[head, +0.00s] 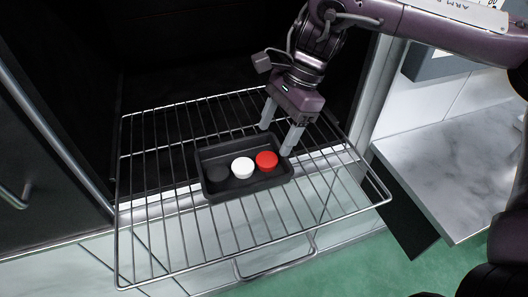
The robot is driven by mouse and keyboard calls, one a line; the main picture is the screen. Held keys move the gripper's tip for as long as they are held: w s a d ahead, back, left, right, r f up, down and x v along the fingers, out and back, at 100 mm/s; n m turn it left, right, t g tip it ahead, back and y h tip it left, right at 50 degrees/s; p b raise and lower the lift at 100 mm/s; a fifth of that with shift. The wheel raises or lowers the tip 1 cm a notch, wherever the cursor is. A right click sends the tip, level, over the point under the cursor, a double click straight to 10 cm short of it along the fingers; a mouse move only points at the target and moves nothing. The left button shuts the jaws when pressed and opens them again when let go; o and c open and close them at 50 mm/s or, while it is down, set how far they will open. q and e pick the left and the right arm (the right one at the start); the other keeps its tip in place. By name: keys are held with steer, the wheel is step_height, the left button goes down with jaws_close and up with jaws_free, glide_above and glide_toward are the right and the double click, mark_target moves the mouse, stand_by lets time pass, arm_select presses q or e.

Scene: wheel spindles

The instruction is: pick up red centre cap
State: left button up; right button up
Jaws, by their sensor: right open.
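The red centre cap (266,161) sits in the right part of a dark tray (215,154) on a wire rack. A white cap (242,168) stands just left of it, and a dark cap (218,173) lies left of that. My right gripper (278,140) reaches in from the upper right. Its fingers are apart and empty, pointing down over the tray's right back edge, close to the red cap. Whether a finger touches the tray or cap I cannot tell. My left gripper is out of the picture.
The wire rack (180,238) juts out of a dark open cabinet. A door with a handle (14,196) stands at the left. A marble counter (440,150) is at the right. The rack's front half is bare.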

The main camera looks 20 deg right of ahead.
mark_target(268, 157)
steer(key=x, duration=0.1)
steer(key=p+x, duration=0.1)
steer(key=x, duration=0.3)
steer(key=shift+s+d+f+p, duration=0.15)
steer(key=shift+d+f+p, duration=0.15)
steer(key=shift+d, duration=0.05)
steer(key=shift+a+f, duration=0.1)
steer(key=shift+f, duration=0.1)
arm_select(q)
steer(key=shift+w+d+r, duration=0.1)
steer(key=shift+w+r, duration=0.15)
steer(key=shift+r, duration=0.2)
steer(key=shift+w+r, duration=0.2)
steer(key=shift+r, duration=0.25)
arm_select(e)
steer(key=c, duration=1)
